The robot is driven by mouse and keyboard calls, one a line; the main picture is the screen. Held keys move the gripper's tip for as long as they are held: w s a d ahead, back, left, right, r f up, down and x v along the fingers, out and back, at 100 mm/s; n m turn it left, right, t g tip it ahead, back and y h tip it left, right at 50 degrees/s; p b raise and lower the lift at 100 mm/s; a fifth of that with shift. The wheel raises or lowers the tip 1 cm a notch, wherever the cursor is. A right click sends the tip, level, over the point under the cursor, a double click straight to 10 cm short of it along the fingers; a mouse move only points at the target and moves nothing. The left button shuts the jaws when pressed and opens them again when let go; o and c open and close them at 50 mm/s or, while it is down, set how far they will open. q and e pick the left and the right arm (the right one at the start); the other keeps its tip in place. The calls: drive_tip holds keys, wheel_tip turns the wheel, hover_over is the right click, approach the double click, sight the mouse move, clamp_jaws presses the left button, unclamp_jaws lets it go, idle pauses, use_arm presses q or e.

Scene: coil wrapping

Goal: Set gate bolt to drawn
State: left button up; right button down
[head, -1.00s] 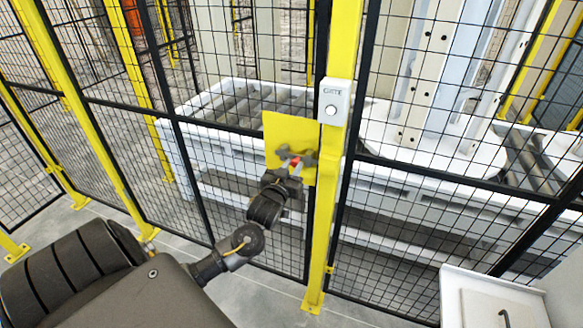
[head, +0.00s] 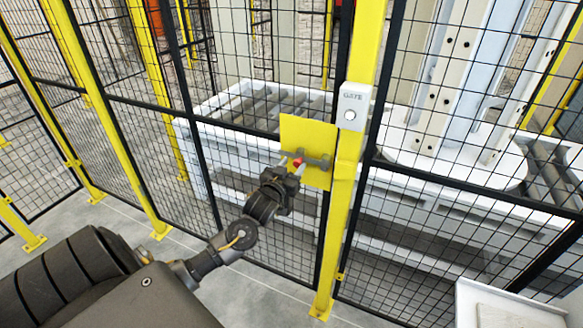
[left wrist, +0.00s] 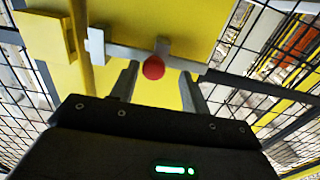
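The gate bolt is a grey bar (left wrist: 120,50) with a red knob (head: 298,162), on a yellow plate (head: 308,135) fixed to the gate. In the left wrist view the bar runs across the plate through a pale bracket (left wrist: 96,45), and the red knob (left wrist: 153,69) faces me. My left gripper (head: 291,168) is at the bolt. In the left wrist view its fingers (left wrist: 160,78) are apart on either side of the knob, with gaps showing, so it is open around the knob. My right gripper is not in view.
A yellow post (head: 345,200) with a grey box marked GATE (head: 353,107) stands right of the plate. Black mesh fence panels (head: 430,230) stretch to both sides. Behind them is a white roller conveyor (head: 225,105). A white cabinet top (head: 510,305) is at the lower right.

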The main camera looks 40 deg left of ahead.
use_arm(q)
drive_tip(key=shift+d, duration=0.15)
drive_tip(key=shift+s+d, duration=0.1)
drive_tip(key=b+v, duration=0.3)
drive_tip(key=v, duration=0.7)
drive_tip(key=shift+s, duration=0.25)
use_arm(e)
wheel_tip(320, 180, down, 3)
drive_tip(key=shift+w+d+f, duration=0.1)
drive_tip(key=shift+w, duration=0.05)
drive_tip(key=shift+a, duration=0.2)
